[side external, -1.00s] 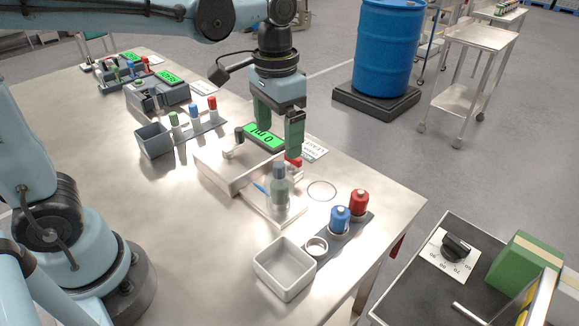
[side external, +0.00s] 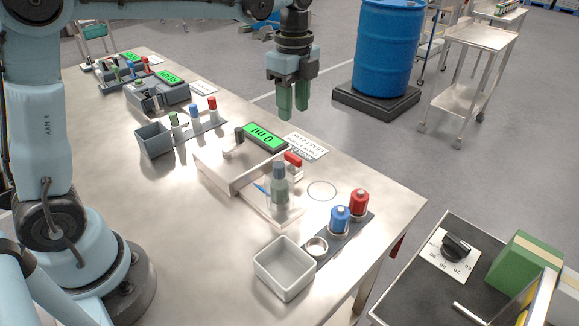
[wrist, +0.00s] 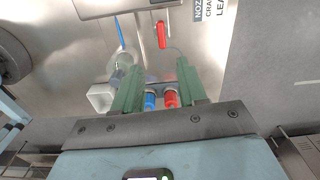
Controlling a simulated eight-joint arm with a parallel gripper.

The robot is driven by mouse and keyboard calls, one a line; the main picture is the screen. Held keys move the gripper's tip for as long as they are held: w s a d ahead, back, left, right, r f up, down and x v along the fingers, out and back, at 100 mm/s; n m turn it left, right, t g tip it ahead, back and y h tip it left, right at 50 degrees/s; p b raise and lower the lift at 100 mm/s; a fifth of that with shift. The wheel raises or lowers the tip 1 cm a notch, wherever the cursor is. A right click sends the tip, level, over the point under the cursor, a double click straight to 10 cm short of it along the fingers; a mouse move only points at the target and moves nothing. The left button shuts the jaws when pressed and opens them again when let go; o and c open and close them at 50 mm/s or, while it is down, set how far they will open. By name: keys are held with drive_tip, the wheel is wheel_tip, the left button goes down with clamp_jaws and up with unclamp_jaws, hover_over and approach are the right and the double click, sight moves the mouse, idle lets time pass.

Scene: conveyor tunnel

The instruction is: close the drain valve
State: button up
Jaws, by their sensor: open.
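A grey-capped bottle (side external: 280,185) stands upright in front of the station, beside a thin blue piece (wrist: 120,30). My gripper (side external: 293,115) hangs above and behind the red handle, apart from it, its green fingers open and empty.
A blue-topped bottle (side external: 340,217) and a red-topped bottle (side external: 359,201) stand in a rack near the table's front right edge. A white bin (side external: 285,267) is beside them. Other stations and a grey bin (side external: 154,140) are farther left. Space around my gripper is clear.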

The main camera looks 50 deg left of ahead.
sight(293, 155)
drive_tip(key=shift+m, duration=0.3)
wheel_tip(293, 155, down, 12)
drive_tip(key=shift+w+a+f, duration=0.1)
drive_tip(key=shift+w+a, duration=0.05)
idle(0.4)
clamp_jaws()
